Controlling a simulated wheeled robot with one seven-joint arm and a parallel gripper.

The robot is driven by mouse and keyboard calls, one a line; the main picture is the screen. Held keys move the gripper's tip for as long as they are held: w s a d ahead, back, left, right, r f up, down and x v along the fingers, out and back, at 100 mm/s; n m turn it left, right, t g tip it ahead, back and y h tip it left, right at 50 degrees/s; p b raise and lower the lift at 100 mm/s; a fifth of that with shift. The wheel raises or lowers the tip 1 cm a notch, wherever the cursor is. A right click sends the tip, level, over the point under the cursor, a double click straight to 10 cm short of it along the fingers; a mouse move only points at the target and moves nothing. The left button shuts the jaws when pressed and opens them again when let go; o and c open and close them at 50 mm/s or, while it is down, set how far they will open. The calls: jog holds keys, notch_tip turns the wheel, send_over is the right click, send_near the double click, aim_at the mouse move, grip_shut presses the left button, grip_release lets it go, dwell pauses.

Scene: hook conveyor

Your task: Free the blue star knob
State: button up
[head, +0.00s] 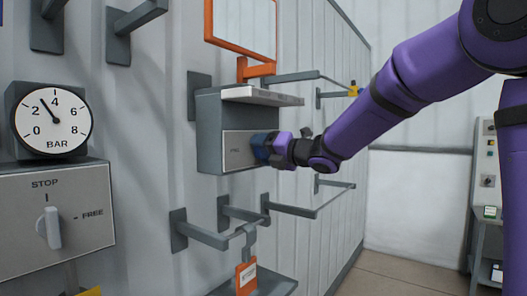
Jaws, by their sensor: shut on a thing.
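The blue star knob (258,149) sits on the front of a grey wall box (209,136) in the middle of the head view. Only part of the knob shows. My gripper (269,149) reaches in from the right and is shut on the knob, hiding much of it. The knob appears to be still at the box's face panel (238,152). A short label on that panel is too small to read.
A pressure gauge (52,119) and a STOP/FREE switch panel (95,213) are at left. An orange frame (244,71) hangs above the box. Hook arms (292,211) stick out of the wall below, one with an orange tag (246,276). Open floor (400,262) lies at right.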

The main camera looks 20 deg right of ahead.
jog(key=shift+f, duration=0.2)
jog(key=o, duration=0.9)
jog(key=shift+r, duration=0.1)
jog(key=shift+s, duration=0.1)
jog(key=v, duration=1)
jog(key=shift+s+d, duration=0.25)
